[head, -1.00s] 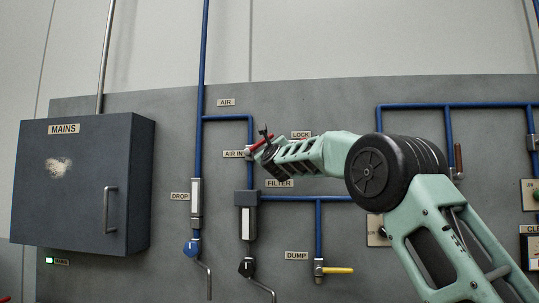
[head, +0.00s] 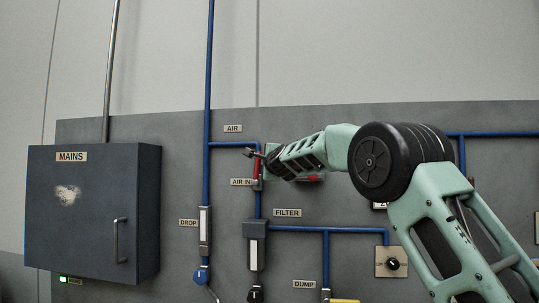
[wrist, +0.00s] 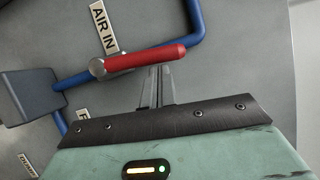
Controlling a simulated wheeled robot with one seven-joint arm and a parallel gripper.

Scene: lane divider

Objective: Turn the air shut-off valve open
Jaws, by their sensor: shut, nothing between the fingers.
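The air shut-off valve has a red lever (head: 257,168) on the blue pipe by the AIR IN label (head: 241,182). In the head view the lever stands close to upright, along the vertical pipe. In the wrist view the red lever (wrist: 145,57) runs from its round metal pivot (wrist: 97,68) roughly in line with the pipe. My gripper (wrist: 160,72) is shut and empty, its fingertips right beside the lever's free half; I cannot tell whether they touch it. In the head view my gripper (head: 250,153) is at the lever's upper end.
A dark MAINS cabinet (head: 92,215) juts out at the left. A filter unit (head: 255,240) hangs below the valve. A red part (head: 312,178) shows partly hidden under my arm. A yellow handle (head: 345,300) is at the bottom edge.

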